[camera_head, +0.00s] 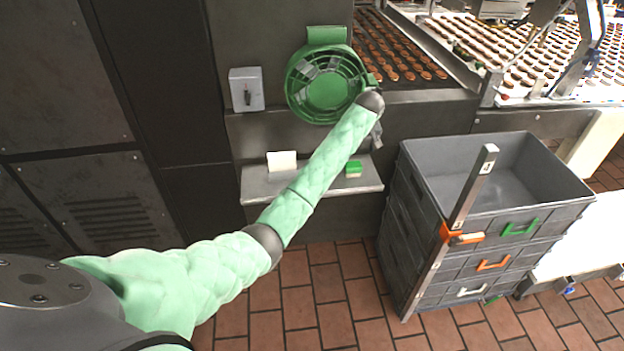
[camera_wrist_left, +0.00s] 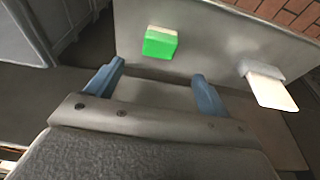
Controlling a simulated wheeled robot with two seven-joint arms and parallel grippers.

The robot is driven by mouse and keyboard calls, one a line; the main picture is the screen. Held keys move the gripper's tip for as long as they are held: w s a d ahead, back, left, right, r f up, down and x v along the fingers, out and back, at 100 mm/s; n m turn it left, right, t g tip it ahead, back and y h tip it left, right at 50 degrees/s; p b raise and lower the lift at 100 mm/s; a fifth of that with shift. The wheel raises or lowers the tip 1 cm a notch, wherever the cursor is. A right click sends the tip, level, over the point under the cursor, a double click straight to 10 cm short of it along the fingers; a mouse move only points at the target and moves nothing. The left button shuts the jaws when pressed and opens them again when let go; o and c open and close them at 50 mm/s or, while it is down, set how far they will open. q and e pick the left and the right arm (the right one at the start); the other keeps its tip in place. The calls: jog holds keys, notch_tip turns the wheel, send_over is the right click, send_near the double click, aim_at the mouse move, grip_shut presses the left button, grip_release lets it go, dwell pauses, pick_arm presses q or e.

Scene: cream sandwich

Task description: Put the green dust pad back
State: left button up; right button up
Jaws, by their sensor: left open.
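The green dust pad (camera_head: 353,169), a small block with a pale layer on top, rests on the right part of a narrow grey shelf (camera_head: 258,188). It also shows in the left wrist view (camera_wrist_left: 159,44), apart from my fingers. My left gripper (camera_head: 378,140) is above and close to the pad in the head view, partly hidden by my green-sleeved arm. In the wrist view its two blue-grey fingers (camera_wrist_left: 158,85) are spread with nothing between them, and the pad lies beyond their tips. My right gripper does not show.
A round green fan-like guard (camera_head: 328,84) and a grey switch box (camera_head: 246,89) are on the wall above. Stacked grey crates (camera_head: 420,200) stand right of the shelf. Brick floor lies in front.

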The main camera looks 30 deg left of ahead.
pick_arm(q)
jog(key=s+d+f+m+t+h, duration=0.1)
jog(key=s+d+f+m+t, duration=0.2)
jog(key=s+f, duration=0.6)
jog(key=s+d+f+m+h, duration=0.15)
jog(key=s+d+f, duration=0.35)
jog(key=s, duration=0.8)
jog(key=s+f+m+g, duration=0.2)
jog(key=s+f, duration=1.5)
jog(key=s, duration=0.4)
jog(key=s+f+m+g, duration=0.2)
jog(key=s+f, duration=1.5)
jog(key=s, duration=0.4)
jog(key=shift+s+d+f, duration=0.15)
jog(key=shift+s+f, duration=0.05)
jog(key=shift+s, duration=0.15)
